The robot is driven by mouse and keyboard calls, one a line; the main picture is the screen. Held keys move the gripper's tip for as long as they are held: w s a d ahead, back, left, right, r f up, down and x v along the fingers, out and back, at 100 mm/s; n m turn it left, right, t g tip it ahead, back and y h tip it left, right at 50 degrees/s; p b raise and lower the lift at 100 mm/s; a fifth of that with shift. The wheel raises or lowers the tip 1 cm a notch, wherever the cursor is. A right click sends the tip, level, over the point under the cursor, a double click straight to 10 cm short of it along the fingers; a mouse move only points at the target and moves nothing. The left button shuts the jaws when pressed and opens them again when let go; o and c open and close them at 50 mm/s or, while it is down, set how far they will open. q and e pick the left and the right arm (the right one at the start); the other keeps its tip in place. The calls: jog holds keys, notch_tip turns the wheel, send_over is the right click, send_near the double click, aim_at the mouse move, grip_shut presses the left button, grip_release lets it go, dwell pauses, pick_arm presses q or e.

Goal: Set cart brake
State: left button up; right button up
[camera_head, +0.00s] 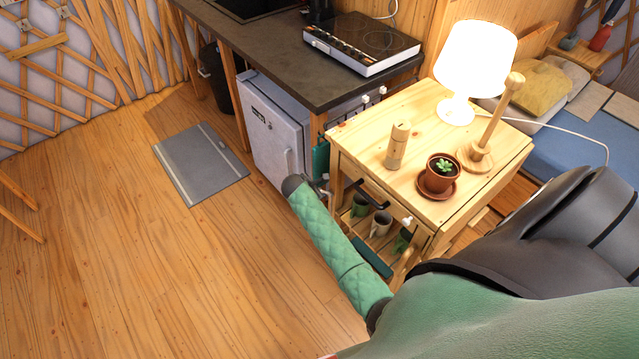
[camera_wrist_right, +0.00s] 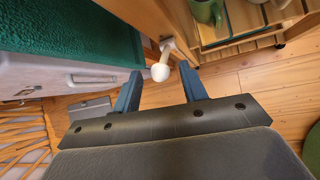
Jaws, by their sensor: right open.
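The wooden cart (camera_head: 355,150) stands right of the counter in the head view. In the right wrist view a white ball knob (camera_wrist_right: 160,72) on a short metal stem sticks out from a wooden post of the cart (camera_wrist_right: 150,14); I cannot tell whether it is the brake. My right gripper (camera_wrist_right: 162,88) is open, its dark blue fingers apart with the knob between or just beyond their tips. I see no clear contact. In the head view my green-sleeved right arm reaches the cart's left side, and its gripper (camera_head: 322,186) is small there. My left gripper is not in view.
The cart carries a lit lamp (camera_head: 474,62), a potted plant (camera_head: 440,175), a wooden mill (camera_head: 397,147) and a wooden stand (camera_head: 494,120). Mugs (camera_head: 381,222) sit on its lower shelf. A green cloth (camera_wrist_right: 70,40) and the white fridge (camera_head: 272,135) are close by.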

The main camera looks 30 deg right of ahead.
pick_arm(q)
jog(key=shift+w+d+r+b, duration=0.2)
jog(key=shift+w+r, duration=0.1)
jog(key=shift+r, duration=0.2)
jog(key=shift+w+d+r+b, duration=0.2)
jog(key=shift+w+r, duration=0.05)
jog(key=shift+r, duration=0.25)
pick_arm(e)
jog(key=shift+v, duration=2.3)
